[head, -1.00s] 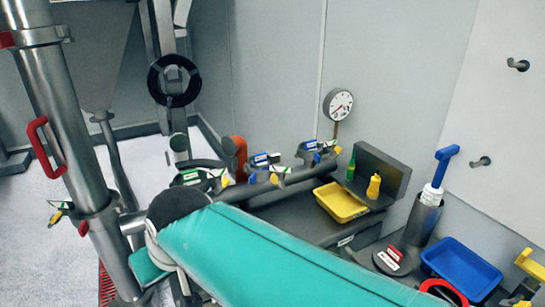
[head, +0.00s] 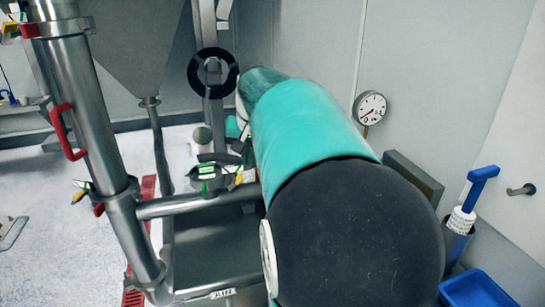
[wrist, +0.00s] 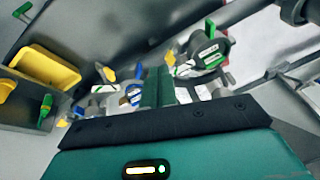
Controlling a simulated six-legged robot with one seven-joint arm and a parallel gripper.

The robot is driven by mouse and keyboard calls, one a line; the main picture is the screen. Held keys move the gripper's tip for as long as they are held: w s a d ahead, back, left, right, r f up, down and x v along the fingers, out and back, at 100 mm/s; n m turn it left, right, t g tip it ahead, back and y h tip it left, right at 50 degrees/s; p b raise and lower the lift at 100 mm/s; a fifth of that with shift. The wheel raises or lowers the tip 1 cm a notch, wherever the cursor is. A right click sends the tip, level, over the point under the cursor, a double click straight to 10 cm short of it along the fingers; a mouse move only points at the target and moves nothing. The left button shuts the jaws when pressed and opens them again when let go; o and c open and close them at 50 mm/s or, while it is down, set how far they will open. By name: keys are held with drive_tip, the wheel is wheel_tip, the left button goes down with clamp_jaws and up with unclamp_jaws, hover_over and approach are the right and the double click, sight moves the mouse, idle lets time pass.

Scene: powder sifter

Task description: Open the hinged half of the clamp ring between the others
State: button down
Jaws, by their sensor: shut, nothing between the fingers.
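In the wrist view my gripper (wrist: 159,87) is shut and empty, its two teal fingers together. The middle clamp ring (wrist: 134,95), with blue and yellow parts, shows just left of the fingers and is partly hidden by them. I cannot tell whether its hinged half is open or whether the fingers touch it. Another clamp ring (wrist: 205,52) with a green label stands to the right and beyond. A third clamp ring (wrist: 92,108) is to the left, partly hidden by my gripper's body. In the head view only the green-labelled ring (head: 207,173) shows; my arm hides the others.
In the head view, a steel column (head: 88,130) with a red handle stands left, a gauge (head: 369,107) is on the wall, and a blue tray (head: 478,290) sits lower right.

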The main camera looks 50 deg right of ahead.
drive_tip(key=d+m+g+h, duration=0.2)
drive_tip(key=d+m+g, duration=0.15)
drive_tip(key=d, duration=1.45)
drive_tip(key=shift+m+t, duration=0.45)
drive_tip(key=shift+s+a+f, duration=0.1)
drive_tip(key=shift+s+f, duration=0.05)
drive_tip(key=shift+f, duration=1.35)
drive_tip(key=shift+s+a+f, duration=0.1)
drive_tip(key=shift+f, duration=1.4)
drive_tip(key=shift+s+a+f, duration=0.1)
drive_tip(key=shift+s+f, duration=0.05)
drive_tip(key=shift+f, duration=1.35)
drive_tip(key=shift+d, duration=0.1)
